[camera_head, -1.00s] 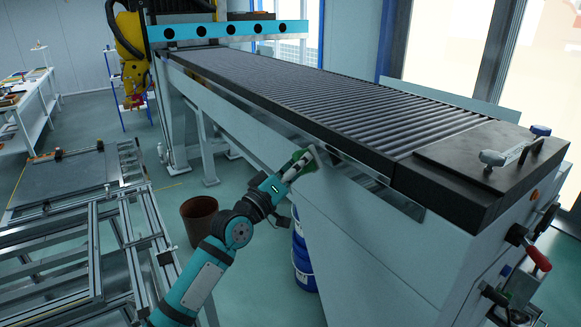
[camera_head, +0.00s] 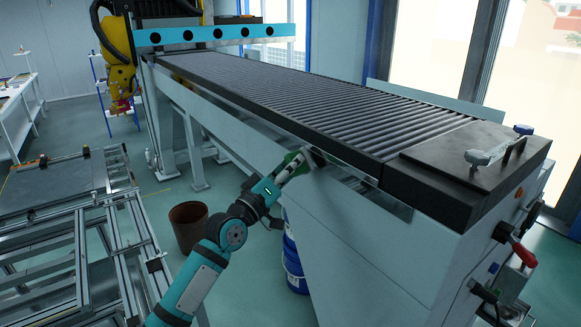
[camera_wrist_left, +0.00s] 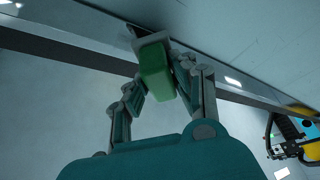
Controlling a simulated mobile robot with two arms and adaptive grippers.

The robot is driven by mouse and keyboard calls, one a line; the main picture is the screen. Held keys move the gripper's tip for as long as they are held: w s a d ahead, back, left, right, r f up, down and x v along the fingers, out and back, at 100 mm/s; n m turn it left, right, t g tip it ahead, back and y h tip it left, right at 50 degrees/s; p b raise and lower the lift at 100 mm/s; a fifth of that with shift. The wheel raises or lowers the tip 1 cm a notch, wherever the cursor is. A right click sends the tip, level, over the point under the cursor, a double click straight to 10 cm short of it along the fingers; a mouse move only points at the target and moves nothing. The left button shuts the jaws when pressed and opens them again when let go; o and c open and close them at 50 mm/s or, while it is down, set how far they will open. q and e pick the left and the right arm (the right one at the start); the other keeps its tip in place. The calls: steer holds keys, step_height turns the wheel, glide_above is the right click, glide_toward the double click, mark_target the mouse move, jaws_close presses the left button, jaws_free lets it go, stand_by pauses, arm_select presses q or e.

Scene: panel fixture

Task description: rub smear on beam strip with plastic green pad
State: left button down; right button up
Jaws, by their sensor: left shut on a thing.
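My left gripper (camera_head: 297,163) is shut on the green pad (camera_head: 291,160) beside the long side beam of the conveyor machine. In the left wrist view the green pad (camera_wrist_left: 156,70) sits between the two fingers of my left gripper (camera_wrist_left: 160,78). Its far end meets, or is very close to, the metallic beam strip (camera_wrist_left: 95,58); I cannot tell whether it touches. A small dark patch shows on the strip right by the pad's far end, partly hidden by it; it may be the smear. My right gripper is not in view.
The roller conveyor (camera_head: 300,95) runs above and behind the pad. A brown bin (camera_head: 188,226) and a blue drum (camera_head: 293,260) stand on the floor below. A metal frame table (camera_head: 60,240) stands at the left. A yellow robot arm (camera_head: 121,70) is at the back left.

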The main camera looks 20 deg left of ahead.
arm_select(q)
steer(key=shift+w+d, duration=0.5)
steer(key=shift+w, duration=0.1)
steer(key=shift+s+d+r+p, duration=0.2)
steer(key=shift+s+d+p, duration=0.35)
steer(key=shift+p, duration=0.35)
steer(key=shift+s+d+p, duration=0.65)
steer(key=shift+d+p, duration=0.1)
steer(key=shift+d, duration=0.1)
steer(key=shift+s+d+f, duration=0.1)
steer(key=shift+d+f, duration=0.05)
steer(key=shift+d, duration=0.05)
steer(key=shift+w+a+f+b, duration=0.15)
steer(key=shift+w+a+b, duration=0.2)
steer(key=shift+b, duration=0.15)
steer(key=shift+w+a+b, duration=0.75)
steer(key=shift+a+b, duration=0.15)
steer(key=shift+b, duration=0.1)
steer(key=shift+w+a, duration=0.25)
steer(key=shift+a, duration=0.05)
steer(key=shift+r, duration=0.2)
